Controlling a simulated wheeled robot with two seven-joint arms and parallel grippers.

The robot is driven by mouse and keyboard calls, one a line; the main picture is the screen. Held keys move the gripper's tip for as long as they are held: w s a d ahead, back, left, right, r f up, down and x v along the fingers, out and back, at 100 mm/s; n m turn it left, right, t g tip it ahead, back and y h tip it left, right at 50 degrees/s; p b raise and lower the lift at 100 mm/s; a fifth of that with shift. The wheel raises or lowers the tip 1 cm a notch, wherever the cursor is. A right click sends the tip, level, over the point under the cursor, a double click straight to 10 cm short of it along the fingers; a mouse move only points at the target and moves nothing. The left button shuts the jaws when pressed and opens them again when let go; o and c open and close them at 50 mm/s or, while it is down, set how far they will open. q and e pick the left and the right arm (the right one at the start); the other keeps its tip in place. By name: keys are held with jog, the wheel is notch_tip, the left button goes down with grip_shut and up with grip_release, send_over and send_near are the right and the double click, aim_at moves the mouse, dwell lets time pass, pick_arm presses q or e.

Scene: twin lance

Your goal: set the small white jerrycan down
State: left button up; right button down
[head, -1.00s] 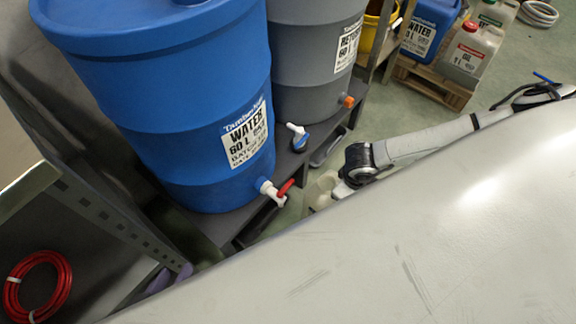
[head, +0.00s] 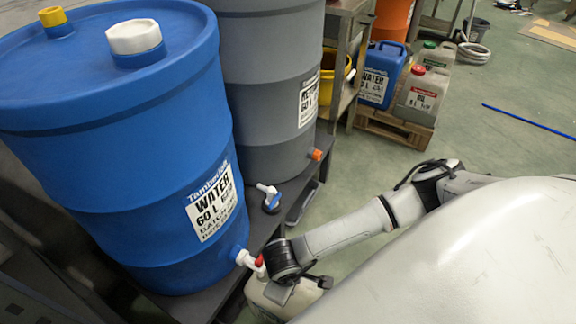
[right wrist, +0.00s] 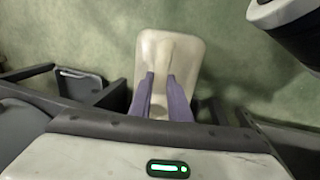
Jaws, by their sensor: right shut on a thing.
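The small white jerrycan (head: 262,302) shows in the head view just below the tap of the blue water barrel, partly hidden by my right arm. In the right wrist view the jerrycan (right wrist: 172,50) is between the purple fingers of my right gripper (right wrist: 165,92), which is shut on it. The greenish floor shows around and beyond it there. I cannot tell whether its base touches anything. My left gripper is not in view.
The blue barrel (head: 130,130) and a grey barrel (head: 265,90) stand on a dark rack (head: 200,290). The blue barrel's tap (head: 248,260) is close to my right wrist. A pallet (head: 390,128) holds more cans. Open floor (head: 480,130) lies to the right.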

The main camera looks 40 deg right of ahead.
jog(key=shift+w+a, duration=0.1)
jog(key=shift+a, duration=0.6)
jog(key=shift+f+b, duration=0.3)
jog(key=shift+f, duration=0.15)
notch_tip(320, 180, down, 2)
jog(key=shift+f+b, duration=0.25)
jog(key=shift+b, duration=0.35)
jog(key=shift+f, duration=0.15)
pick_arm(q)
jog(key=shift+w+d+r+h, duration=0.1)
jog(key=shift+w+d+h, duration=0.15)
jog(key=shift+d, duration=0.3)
pick_arm(e)
jog(key=c, duration=1.7)
grip_release()
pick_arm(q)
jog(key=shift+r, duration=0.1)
pick_arm(e)
jog(key=shift+o, duration=0.2)
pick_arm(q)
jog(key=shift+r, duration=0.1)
